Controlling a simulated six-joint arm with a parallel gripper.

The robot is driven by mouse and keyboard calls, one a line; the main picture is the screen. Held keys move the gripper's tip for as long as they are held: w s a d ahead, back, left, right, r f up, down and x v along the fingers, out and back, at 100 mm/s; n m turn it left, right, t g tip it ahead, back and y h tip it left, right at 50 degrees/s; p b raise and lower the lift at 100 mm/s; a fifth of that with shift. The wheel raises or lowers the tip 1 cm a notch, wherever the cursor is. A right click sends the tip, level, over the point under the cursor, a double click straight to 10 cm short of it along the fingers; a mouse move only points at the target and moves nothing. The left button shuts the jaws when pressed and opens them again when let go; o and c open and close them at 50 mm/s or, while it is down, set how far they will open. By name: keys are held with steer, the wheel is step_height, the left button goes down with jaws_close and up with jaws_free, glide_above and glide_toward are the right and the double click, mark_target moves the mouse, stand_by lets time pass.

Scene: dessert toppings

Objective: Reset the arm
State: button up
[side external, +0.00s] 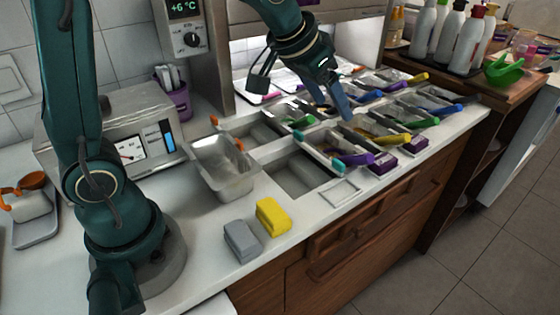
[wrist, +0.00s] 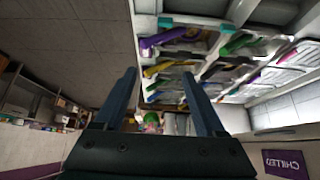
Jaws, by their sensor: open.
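My gripper (side external: 333,103) is above the rows of topping containers in the side view, its fingers pointing down and slightly right. In the wrist view my gripper (wrist: 160,90) shows two dark blue fingers wide apart with nothing between them. Topping containers with coloured scoop handles lie below, including a purple handle (side external: 358,159), a yellow handle (side external: 395,139) and a green handle (side external: 300,121). I cannot tell the exact gap between the fingertips and the containers.
A metal pan (side external: 223,167) stands on the counter beside an empty well (side external: 290,178). A yellow sponge (side external: 272,216) and a grey block (side external: 241,241) lie near the front edge. Bottles (side external: 446,36) stand at the back right. The counter's front left is fairly clear.

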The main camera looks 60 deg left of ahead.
steer(key=s+r, duration=0.4)
steer(key=s, duration=0.6)
steer(key=s+f+g, duration=0.1)
steer(key=s+f, duration=0.5)
steer(key=s, duration=0.4)
steer(key=shift+s+d, duration=0.15)
steer(key=shift+d, duration=0.15)
steer(key=shift+r, duration=0.1)
